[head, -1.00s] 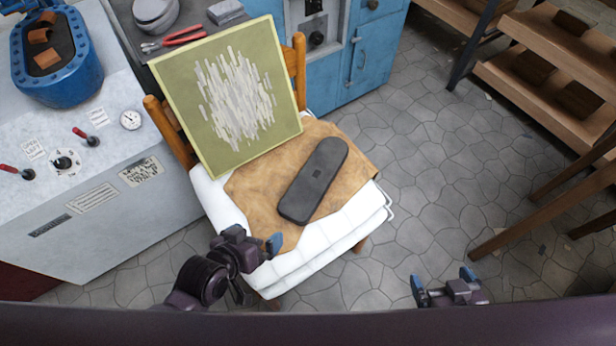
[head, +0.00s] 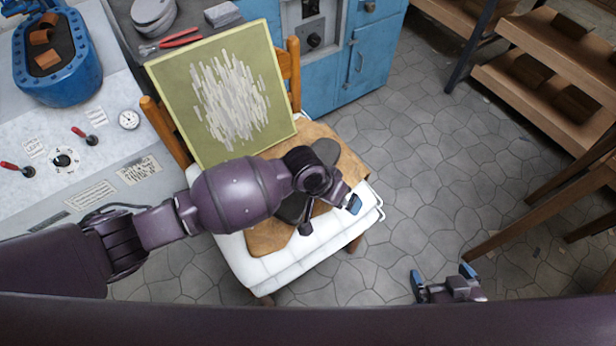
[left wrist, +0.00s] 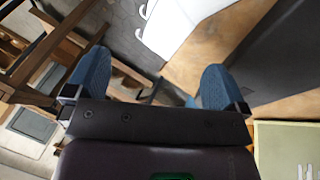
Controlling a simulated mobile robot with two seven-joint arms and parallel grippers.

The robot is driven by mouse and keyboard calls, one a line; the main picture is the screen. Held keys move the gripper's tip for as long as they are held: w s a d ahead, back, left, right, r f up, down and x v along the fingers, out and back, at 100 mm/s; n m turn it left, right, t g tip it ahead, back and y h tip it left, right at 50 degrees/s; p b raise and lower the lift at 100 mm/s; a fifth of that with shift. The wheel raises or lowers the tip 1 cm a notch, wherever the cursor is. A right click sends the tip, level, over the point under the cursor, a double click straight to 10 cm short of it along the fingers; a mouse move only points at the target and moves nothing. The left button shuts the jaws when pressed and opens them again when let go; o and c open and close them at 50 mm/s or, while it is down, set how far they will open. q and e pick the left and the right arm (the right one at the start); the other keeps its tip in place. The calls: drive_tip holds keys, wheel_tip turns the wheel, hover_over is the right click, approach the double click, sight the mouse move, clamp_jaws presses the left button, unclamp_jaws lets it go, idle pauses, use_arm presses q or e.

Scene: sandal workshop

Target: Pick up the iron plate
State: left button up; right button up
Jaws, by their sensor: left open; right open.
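The iron plate, a long dark grey slab with rounded ends (head: 345,166), lies on a brown leather sheet (head: 318,132) on a chair's white cushion. My left forearm and wrist hide its middle in the head view. My left gripper (head: 338,207) is over the cushion's right part, beside the plate. In the left wrist view the gripper (left wrist: 152,82) is open with nothing between its blue fingers, and a dark surface that looks like the plate (left wrist: 280,55) is right of them. My right gripper (head: 442,277) is open and empty above the floor at lower right.
A green painted board (head: 228,92) leans against the chair's back behind the plate. A grey control bench (head: 100,170) stands left, blue cabinets (head: 372,60) behind. Wooden shelves (head: 545,85) are at right. The stone floor between is clear.

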use_arm(q)
drive_tip(key=w+a+r+y, duration=0.1)
drive_tip(key=w+a+y, duration=0.1)
drive_tip(key=w, duration=0.1)
drive_tip(key=w+a+r+y, duration=0.1)
drive_tip(key=w+a, duration=0.1)
drive_tip(key=w, duration=0.1)
drive_tip(key=w+a+r+y, duration=0.2)
drive_tip(key=w, duration=0.2)
drive_tip(key=shift+a+n+g+y, duration=0.2)
drive_tip(key=shift+n+g+y, duration=0.1)
drive_tip(key=shift+n, duration=0.1)
wheel_tip(320, 180, down, 5)
drive_tip(key=shift+r+b, duration=0.2)
drive_tip(key=shift+b, duration=0.35)
drive_tip(key=shift+f, duration=0.5)
drive_tip(key=f+b, duration=0.1)
drive_tip(key=f, duration=0.3)
drive_tip(key=shift+s+a+f+b, duration=0.1)
drive_tip(key=shift+s+f+b, duration=0.1)
drive_tip(key=shift+f+b, duration=0.2)
drive_tip(key=shift+r, duration=0.15)
drive_tip(key=c, duration=1.4)
drive_tip(key=shift+w+r, duration=0.15)
drive_tip(key=shift+c, duration=0.7)
